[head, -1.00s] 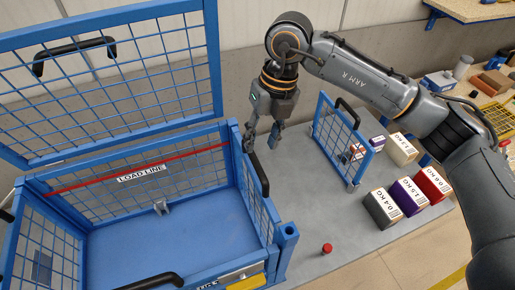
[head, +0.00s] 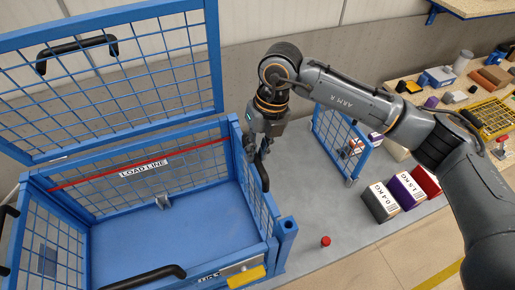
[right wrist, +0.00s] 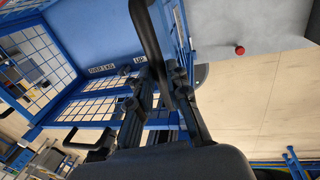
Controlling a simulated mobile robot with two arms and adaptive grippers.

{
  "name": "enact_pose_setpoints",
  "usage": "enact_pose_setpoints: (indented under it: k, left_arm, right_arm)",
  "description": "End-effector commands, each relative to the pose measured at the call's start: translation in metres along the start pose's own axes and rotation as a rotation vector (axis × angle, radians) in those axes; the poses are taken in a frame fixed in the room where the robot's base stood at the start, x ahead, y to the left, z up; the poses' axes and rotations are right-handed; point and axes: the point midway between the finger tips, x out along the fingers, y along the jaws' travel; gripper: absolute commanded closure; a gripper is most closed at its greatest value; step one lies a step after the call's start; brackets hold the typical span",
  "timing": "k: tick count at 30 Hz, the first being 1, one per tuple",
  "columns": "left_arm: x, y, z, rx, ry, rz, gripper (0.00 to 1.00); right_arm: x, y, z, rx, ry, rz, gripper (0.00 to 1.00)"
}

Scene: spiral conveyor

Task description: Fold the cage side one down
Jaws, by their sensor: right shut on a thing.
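A blue mesh cage (head: 151,238) stands open on the left of the head view, with a red load line across its back. Its right side panel (head: 252,190) stands upright and bears a black handle (head: 262,176) on its outer face. My right gripper (head: 257,154) comes down from above and is shut on this handle. In the right wrist view the handle (right wrist: 148,32) runs up from between the dark fingers of my right gripper (right wrist: 165,78). The fingers partly hide where they meet it. My left gripper is not in view.
A raised mesh panel (head: 110,70) stands behind the cage. A small blue mesh gate (head: 334,135) and several labelled boxes stand to the right on the grey deck. A red knob (head: 325,241) sits near the deck's front. The deck between cage and gate is mostly clear.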

Motion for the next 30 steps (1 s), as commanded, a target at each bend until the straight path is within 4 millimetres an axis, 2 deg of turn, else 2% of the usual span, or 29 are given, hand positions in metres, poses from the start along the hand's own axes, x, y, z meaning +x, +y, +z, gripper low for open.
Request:
enact_pose_setpoints:
  k: [6,11,17,24,30]
  left_arm:
    - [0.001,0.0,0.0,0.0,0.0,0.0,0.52]
    - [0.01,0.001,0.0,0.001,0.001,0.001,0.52]
    - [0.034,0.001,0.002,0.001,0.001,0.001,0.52]
    - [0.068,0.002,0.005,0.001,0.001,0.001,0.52]
    - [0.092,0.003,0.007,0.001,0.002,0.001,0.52]
  right_arm:
    - [0.0,-0.002,0.0,0.001,0.0,0.003,1.0]
    - [-0.001,-0.017,0.0,0.006,-0.001,0.034,1.0]
    - [-0.004,-0.062,0.001,0.011,-0.004,0.139,1.0]
    - [-0.002,-0.135,0.001,0.013,-0.006,0.322,1.0]
    - [0.006,-0.188,0.001,0.012,-0.006,0.46,1.0]
